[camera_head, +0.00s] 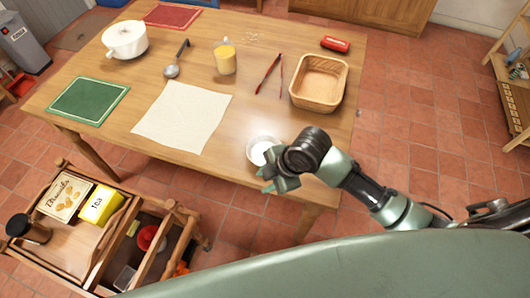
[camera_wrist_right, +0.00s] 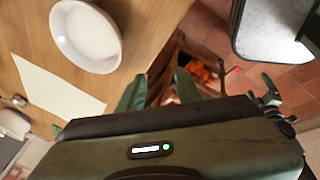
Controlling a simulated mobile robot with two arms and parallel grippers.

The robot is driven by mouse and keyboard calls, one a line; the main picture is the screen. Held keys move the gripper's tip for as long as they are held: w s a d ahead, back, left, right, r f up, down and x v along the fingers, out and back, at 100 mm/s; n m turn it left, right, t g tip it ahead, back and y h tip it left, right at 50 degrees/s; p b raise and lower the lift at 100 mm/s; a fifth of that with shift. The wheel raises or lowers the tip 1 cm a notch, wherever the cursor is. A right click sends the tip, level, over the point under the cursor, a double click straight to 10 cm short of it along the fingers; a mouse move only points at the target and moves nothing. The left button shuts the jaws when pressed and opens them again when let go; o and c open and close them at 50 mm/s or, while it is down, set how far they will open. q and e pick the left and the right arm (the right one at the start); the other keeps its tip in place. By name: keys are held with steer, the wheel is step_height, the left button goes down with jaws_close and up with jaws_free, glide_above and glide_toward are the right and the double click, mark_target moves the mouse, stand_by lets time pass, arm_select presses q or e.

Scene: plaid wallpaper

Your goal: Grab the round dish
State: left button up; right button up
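The round dish (camera_head: 261,150) is small, white and shallow. It sits on the wooden table (camera_head: 200,185) near the front edge, partly hidden by my right wrist in the head view. It shows large in the right wrist view (camera_wrist_right: 86,35), upright and seemingly empty. My right gripper (camera_head: 266,179) is just in front of the dish, near the table's edge. In the wrist view its fingers (camera_wrist_right: 165,88) stand apart with nothing between them, and the dish lies to their left, apart from them. My left gripper is not in view.
A wicker basket (camera_head: 319,82), tongs (camera_head: 269,74), a yellow-filled glass (camera_head: 225,58), ladle (camera_head: 175,62), white pot (camera_head: 125,39) and cream cloth (camera_head: 182,116) occupy the table. A wooden cart (camera_head: 68,250) stands at front left. The table around the dish is mostly clear.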

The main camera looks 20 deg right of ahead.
steer(key=w+d+r+n+g+h, duration=0.1)
steer(key=w+d+r+n, duration=0.2)
steer(key=w+d+n, duration=0.6)
steer(key=shift+n, duration=0.4)
steer(key=f, duration=0.1)
steer(key=a+f+p, duration=0.1)
steer(key=f, duration=0.1)
steer(key=s+f+p, duration=0.1)
steer(key=f, duration=0.1)
steer(key=shift+a+f, duration=0.25)
steer(key=shift+a, duration=0.15)
steer(key=shift+w+f, duration=0.1)
steer(key=shift+f, duration=0.4)
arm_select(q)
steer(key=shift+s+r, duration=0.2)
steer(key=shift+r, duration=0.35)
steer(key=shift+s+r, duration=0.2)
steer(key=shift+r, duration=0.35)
arm_select(e)
jaws_close()
